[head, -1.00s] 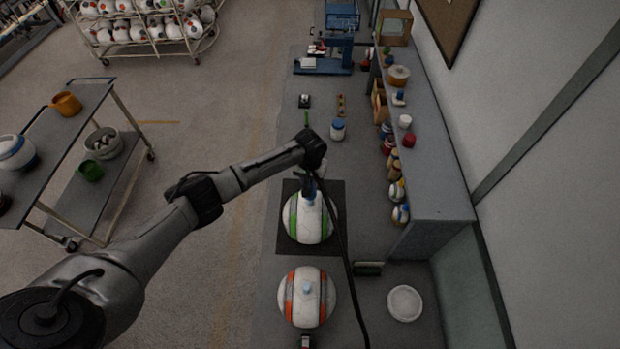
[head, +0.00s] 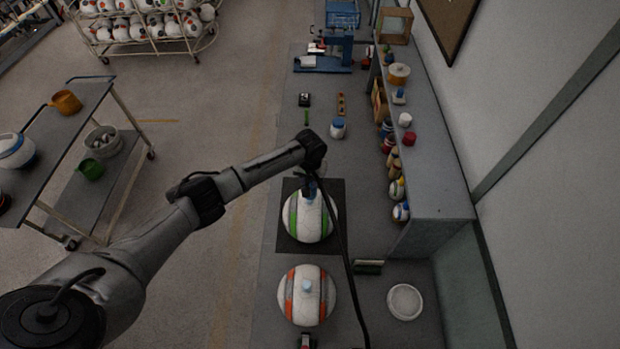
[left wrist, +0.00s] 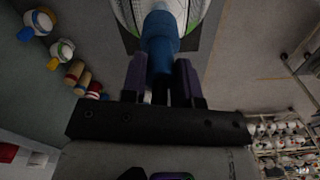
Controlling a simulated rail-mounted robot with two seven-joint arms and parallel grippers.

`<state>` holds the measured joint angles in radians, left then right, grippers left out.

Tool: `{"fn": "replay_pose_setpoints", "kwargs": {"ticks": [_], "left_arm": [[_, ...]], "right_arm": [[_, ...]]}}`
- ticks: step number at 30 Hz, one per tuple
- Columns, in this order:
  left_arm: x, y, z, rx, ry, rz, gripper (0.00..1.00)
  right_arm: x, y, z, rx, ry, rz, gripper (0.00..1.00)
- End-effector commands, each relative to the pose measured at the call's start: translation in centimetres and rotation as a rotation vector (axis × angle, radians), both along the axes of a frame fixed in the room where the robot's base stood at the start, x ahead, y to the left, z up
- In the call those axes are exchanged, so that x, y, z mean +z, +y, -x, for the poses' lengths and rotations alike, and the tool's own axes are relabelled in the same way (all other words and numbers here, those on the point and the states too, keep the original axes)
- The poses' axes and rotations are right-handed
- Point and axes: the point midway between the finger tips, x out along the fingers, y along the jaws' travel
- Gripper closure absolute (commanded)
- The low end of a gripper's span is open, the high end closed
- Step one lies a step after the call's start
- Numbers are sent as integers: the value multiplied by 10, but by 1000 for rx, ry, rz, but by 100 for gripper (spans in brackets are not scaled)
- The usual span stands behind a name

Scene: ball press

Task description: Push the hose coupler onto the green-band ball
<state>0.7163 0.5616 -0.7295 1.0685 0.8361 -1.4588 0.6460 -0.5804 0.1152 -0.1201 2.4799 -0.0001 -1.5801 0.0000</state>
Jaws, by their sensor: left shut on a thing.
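The green-band ball (head: 299,222) is white with green stripes and sits on a dark square mat (head: 288,242) on the bench. My left gripper (left wrist: 161,75) is shut on the blue hose coupler (left wrist: 160,38), which stands between its purple fingers. In the head view the gripper is mostly hidden under the wrist, just above the ball's top. In the left wrist view the coupler's far end overlaps the white ball (left wrist: 197,12). I cannot tell how far it is seated. A black hose (head: 345,245) runs from the wrist down the bench. My right gripper is out of view.
An orange-band ball (head: 318,298) sits nearer on the bench, with a white dish (head: 404,302) and a green brush (head: 368,267) to its right. A shelf (head: 440,190) with jars and small balls lines the right. A blue-lidded jar (head: 338,128) stands farther back.

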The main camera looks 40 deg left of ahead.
Motion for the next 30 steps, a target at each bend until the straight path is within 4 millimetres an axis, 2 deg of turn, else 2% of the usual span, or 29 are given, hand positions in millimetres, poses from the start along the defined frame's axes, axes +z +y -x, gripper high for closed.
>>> {"fn": "replay_pose_setpoints", "kwargs": {"ticks": [30], "left_arm": [[-25, 0, 0, -1, -1, 0, 100]], "right_arm": [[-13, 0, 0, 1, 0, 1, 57]]}}
